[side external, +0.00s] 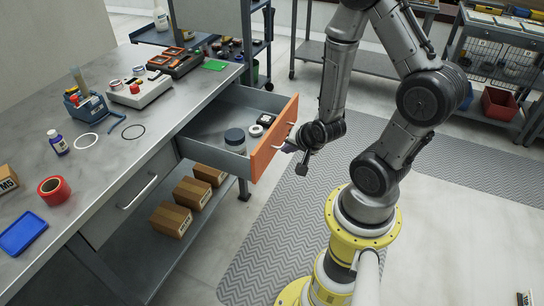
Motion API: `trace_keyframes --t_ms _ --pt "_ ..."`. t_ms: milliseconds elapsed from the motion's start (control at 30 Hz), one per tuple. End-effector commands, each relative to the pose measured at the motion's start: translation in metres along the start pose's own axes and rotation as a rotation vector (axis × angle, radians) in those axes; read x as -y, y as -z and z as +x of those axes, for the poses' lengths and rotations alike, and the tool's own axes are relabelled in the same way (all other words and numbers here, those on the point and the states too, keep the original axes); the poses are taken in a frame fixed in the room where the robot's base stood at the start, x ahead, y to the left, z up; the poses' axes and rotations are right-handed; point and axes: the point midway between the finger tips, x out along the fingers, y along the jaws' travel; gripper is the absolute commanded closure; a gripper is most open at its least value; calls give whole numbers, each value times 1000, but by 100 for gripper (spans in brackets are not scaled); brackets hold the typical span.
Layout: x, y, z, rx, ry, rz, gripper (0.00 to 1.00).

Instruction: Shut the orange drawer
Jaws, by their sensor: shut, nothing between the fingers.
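The orange drawer (274,141) is pulled out from the grey workbench, with its orange front facing right toward my arm. Its grey inside holds a dark-lidded jar (235,140), a white ring-shaped item (256,131) and a small black item (266,119). A pale handle shows on the drawer's front. My gripper (290,147) is shut and empty, just to the right of the drawer front, close to the handle. I cannot tell whether it touches the front.
The workbench top (110,171) carries tools, tape and bottles. A closed grey drawer (128,190) sits nearer in the bench. Cardboard boxes (171,219) stand on the shelf below. The patterned floor mat (262,240) around my base is clear.

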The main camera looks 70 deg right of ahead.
Motion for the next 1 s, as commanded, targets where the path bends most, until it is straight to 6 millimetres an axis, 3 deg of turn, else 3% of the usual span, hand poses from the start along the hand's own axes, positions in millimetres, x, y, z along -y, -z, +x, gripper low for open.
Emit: trace_keyframes --t_ms 33,133,367,900,1000 --pt "-17 -5 3 14 -45 11 100" --pt "-26 -4 6 16 -71 26 100" --pt "-27 -4 25 16 -72 26 100" --pt "-32 -6 108 16 -70 25 100" --pt "-14 -5 114 15 -63 20 100"
